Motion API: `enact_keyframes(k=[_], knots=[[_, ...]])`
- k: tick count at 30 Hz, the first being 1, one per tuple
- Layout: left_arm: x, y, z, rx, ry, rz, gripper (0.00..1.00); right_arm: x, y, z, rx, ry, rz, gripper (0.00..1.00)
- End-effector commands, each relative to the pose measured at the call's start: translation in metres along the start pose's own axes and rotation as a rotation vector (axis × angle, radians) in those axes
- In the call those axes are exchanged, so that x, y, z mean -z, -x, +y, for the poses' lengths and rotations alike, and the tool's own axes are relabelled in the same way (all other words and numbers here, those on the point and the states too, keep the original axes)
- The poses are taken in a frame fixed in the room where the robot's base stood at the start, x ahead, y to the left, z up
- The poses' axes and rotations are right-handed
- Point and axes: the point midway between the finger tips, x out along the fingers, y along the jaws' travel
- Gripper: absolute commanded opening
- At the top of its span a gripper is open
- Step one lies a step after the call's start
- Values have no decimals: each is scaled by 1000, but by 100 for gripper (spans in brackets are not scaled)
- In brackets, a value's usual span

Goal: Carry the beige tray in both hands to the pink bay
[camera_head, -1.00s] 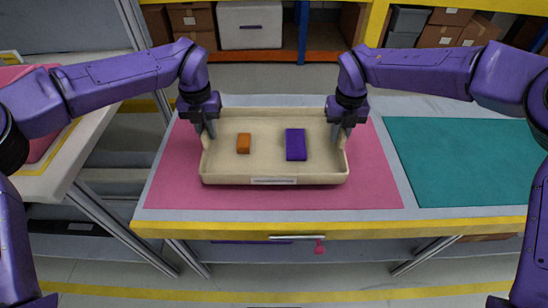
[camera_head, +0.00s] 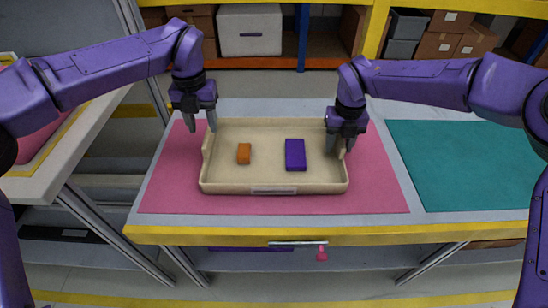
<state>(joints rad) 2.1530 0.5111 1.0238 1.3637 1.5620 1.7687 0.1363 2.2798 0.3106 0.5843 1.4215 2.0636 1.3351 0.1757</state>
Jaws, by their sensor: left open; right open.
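The beige tray (camera_head: 225,187) rests on the pink bay (camera_head: 380,190), a pink mat area on the table.
A teal mat (camera_head: 465,165) lies to the right on the same table, bare. The table's yellow front edge (camera_head: 300,234) runs below. Another bench (camera_head: 60,150) stands at the left. A shelf with cardboard boxes (camera_head: 440,45) and a white bin (camera_head: 250,30) stands behind.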

Motion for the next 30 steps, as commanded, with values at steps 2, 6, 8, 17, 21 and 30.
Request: enact_keyframes(k=[2,6,8,17,21,30], knots=[[0,21,0,0,2,-4,45,0,0,0,0,0,0,45],[0,48,0,-1,1,-3,45,0,0,0,0,0,0,45],[0,55,0,-1,2,-1,45,0,0,0,0,0,0,45],[0,62,0,0,1,0,45,-1,37,0,-1,-1,-5,45],[0,62,0,0,1,0,45,-1,74,0,0,-1,-6,45],[0,62,0,0,1,0,45,0,118,0,0,-1,-1,45]])
